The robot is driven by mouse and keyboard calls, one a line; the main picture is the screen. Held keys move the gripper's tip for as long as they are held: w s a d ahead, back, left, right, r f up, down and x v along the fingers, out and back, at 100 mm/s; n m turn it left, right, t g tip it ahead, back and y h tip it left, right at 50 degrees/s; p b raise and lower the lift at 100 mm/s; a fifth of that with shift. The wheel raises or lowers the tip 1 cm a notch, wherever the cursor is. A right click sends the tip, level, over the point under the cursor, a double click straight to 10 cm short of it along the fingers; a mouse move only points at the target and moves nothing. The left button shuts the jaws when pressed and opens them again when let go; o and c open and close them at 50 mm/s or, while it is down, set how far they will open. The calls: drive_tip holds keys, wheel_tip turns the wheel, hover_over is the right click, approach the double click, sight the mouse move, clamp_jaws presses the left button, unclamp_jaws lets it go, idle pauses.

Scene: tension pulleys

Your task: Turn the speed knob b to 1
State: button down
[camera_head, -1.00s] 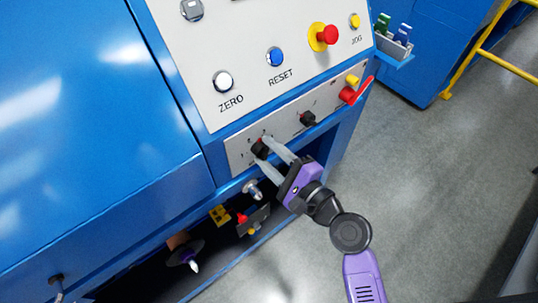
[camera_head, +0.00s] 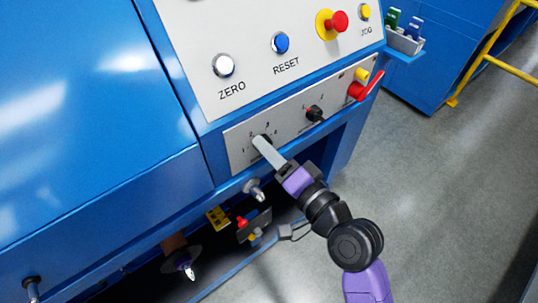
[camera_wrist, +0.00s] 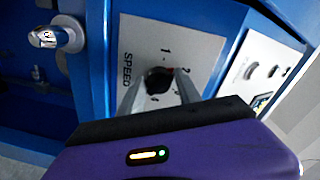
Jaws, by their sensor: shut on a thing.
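The black speed knob (camera_wrist: 157,79) sits on a pale plate marked SPEED, with the numbers 1 and 2 readable beside it. My gripper (camera_wrist: 160,90) has one finger on each side of it and is shut on it. In the head view my gripper (camera_head: 259,141) reaches the left part of the lower panel, its fingers lined up one over the other. They hide most of the knob (camera_head: 266,137). I cannot tell which number the knob points to.
A second black knob (camera_head: 314,113) and a red handle (camera_head: 362,88) are on the same panel to the right. A metal-tipped fitting (camera_head: 254,190) sticks out just below. Above are the ZERO button (camera_head: 223,65) and RESET button (camera_head: 280,42). The floor at right is clear.

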drive_tip(key=shift+w+d+f+n+t+h+b, duration=0.1)
drive_tip(key=shift+n+t+b, duration=0.05)
drive_tip(key=shift+n+b, duration=1.35)
drive_tip(key=shift+d+f+n+t+h+b, duration=0.1)
drive_tip(key=shift+d+f+n+b, duration=0.05)
drive_tip(key=shift+n+b, duration=1.4)
drive_tip(key=shift+w+d+f+n+t+h+b, duration=0.15)
drive_tip(key=shift+n+b, duration=0.9)
drive_tip(key=shift+n, duration=0.9)
drive_tip(key=shift+s+a, duration=0.1)
drive_tip(key=shift+s, duration=0.05)
drive_tip(key=c, duration=0.9)
unclamp_jaws()
drive_tip(key=shift+c, duration=0.2)
drive_tip(key=shift+a+r, duration=0.1)
drive_tip(key=shift+r, duration=0.1)
drive_tip(key=shift+n, duration=0.3)
